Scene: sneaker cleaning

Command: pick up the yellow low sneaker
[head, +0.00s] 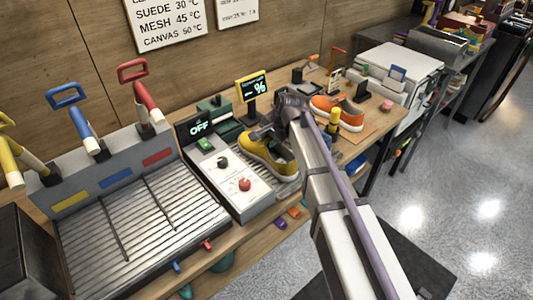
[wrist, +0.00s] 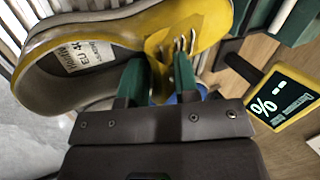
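The yellow low sneaker (head: 266,153) has a pale sole and sits tilted just behind the white control box in the head view. In the head view my arm comes from the lower right, and the fingertips are hidden.
The white control box (head: 235,184) stands left of the sneaker, beside a ribbed metal tray (head: 140,225). A yellow percent display (head: 252,87) stands behind. An orange sneaker (head: 338,112) is to the right.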

